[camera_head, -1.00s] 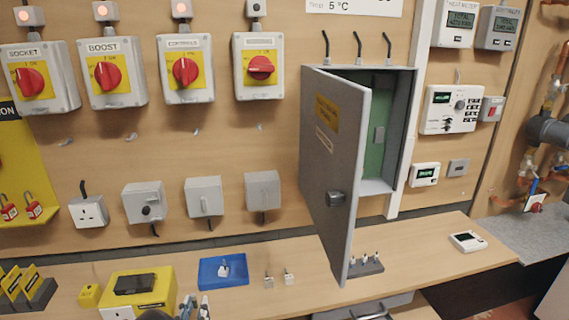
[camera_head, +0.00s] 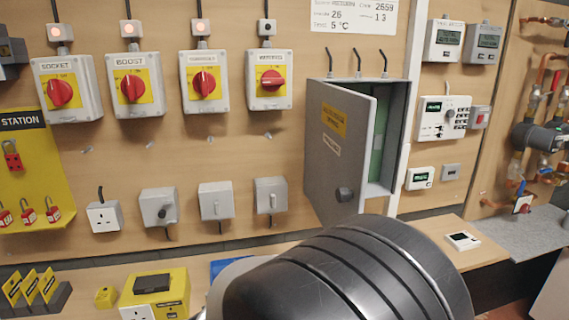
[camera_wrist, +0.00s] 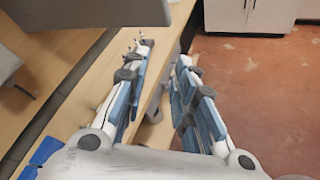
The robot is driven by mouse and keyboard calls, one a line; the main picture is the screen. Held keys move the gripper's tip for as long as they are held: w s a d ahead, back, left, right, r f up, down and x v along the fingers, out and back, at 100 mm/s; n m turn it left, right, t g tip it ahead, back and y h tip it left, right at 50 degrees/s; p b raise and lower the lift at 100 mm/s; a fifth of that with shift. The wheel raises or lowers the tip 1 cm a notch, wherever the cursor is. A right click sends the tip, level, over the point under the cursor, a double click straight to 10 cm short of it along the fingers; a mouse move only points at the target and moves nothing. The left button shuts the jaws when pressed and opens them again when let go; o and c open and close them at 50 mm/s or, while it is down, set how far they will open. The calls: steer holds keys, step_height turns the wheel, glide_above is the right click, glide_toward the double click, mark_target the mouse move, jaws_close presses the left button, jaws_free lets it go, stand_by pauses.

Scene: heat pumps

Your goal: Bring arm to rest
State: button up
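My gripper (camera_wrist: 163,65) shows in the wrist view with its two blue-padded fingers apart and nothing between them. It hangs over the front edge of the wooden bench (camera_wrist: 70,90), with the reddish floor beyond. In the head view my dark, rounded arm link fills the lower middle and hides part of the bench and the blue tray (camera_head: 217,268). The gripper's fingers are not clearly visible there. The grey cabinet (camera_head: 335,150) on the wall has its door partly open, just behind my arm in the picture.
Red rotary switches (camera_head: 132,88) and small grey boxes line the wall. A yellow box (camera_head: 155,290) and yellow signs (camera_head: 30,288) stand on the bench at left. A small white device (camera_head: 462,241) lies at right. In the wrist view, open floor (camera_wrist: 250,90) lies right of the bench.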

steer(key=s+d+r+m+g+y, duration=0.25)
steer(key=s+d+m+g, duration=0.45)
steer(key=s+d+m, duration=0.65)
steer(key=s+a+r+m+t+y, duration=0.1)
steer(key=s+a+m+t+y, duration=0.1)
steer(key=s+a+m+y, duration=0.4)
steer(key=s+a+y, duration=0.1)
steer(key=s+y, duration=0.1)
steer(key=s, duration=0.2)
steer(key=shift+s+r+m+t, duration=0.25)
steer(key=shift+s+m+t, duration=0.05)
steer(key=shift+s+m, duration=0.1)
